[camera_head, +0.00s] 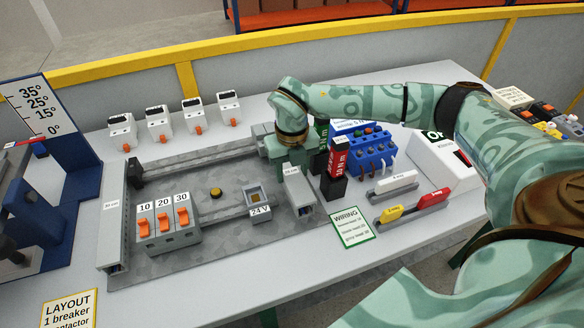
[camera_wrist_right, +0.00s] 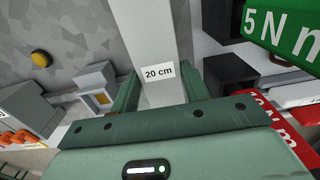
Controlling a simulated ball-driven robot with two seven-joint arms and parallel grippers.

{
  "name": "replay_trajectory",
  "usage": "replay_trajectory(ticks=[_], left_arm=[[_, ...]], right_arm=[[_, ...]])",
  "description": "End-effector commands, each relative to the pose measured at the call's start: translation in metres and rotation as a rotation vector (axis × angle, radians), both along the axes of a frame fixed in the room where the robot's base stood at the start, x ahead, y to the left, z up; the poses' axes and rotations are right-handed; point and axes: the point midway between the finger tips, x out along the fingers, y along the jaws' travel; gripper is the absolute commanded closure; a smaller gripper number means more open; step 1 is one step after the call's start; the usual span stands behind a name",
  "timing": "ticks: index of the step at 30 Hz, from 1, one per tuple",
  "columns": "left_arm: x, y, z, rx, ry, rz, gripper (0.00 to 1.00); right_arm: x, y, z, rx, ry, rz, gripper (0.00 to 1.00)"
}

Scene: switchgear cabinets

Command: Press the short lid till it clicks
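The short lid (camera_head: 290,170), a pale grey strip marked 20 cm, lies along the short grey duct (camera_head: 305,201) on the right of the mounting plate. In the wrist view the lid (camera_wrist_right: 160,40) runs up between my fingers. My right gripper (camera_head: 285,150) is at the lid's far part, with its fingers (camera_wrist_right: 160,88) against both lid sides, shut on it. The head view hides the fingertips, and I cannot tell whether the lid is fully seated. My left gripper is not in view.
Red and green torque drivers (camera_head: 336,162) stand close to the right of the duct. A blue terminal block (camera_head: 370,152) is beyond them. The plate holds breakers (camera_head: 166,222), a yellow-topped button (camera_head: 215,194) and a 24 V part (camera_head: 256,203). The plate's front area is clear.

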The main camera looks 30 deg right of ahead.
Motion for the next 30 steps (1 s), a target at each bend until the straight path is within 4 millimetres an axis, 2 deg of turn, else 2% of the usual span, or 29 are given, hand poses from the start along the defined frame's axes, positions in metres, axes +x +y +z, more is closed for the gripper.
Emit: replay_trajectory(ticks=[2,3,5,6,30], left_arm=[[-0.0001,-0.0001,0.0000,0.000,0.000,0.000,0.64],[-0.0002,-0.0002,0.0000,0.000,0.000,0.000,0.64],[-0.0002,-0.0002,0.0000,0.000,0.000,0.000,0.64],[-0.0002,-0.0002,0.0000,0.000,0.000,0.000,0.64],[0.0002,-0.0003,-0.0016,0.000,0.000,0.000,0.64]], right_arm=[[0.0000,0.0001,0.0002,0.000,0.000,0.000,0.77],[0.0000,0.0001,0.0002,0.000,0.000,0.000,0.60],[0.0000,0.0001,0.0002,0.000,0.000,0.000,0.77],[0.0000,0.0001,0.0002,0.000,0.000,0.000,0.82],[-0.0005,0.0001,-0.0063,0.000,0.002,0.001,0.82]])
